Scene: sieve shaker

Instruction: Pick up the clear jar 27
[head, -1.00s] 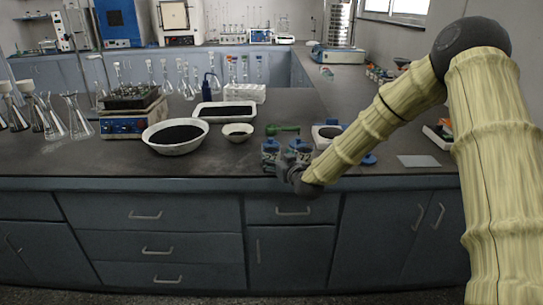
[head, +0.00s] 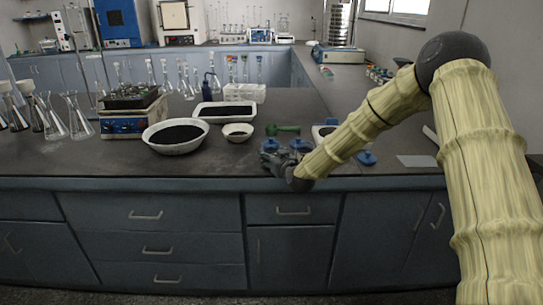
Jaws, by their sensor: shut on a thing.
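Two blue-lidded jars stand side by side near the front edge of the dark bench. The left one, which I take to be clear jar 27 (head: 270,146), shows mainly its lid; its body and label are mostly hidden behind my gripper. The right jar (head: 300,144) is partly covered by my wrist. My gripper (head: 274,158) is at the left jar from the front, shut on it. I cannot read a number on either jar, nor tell whether the held jar is clear of the bench.
A green scoop (head: 283,128) lies just behind the jars. A small white bowl (head: 237,133), a large white bowl of black grains (head: 175,148) and a white tray (head: 226,120) stand to the left. A blue lid (head: 366,158) and a grey plate (head: 417,161) lie to the right.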

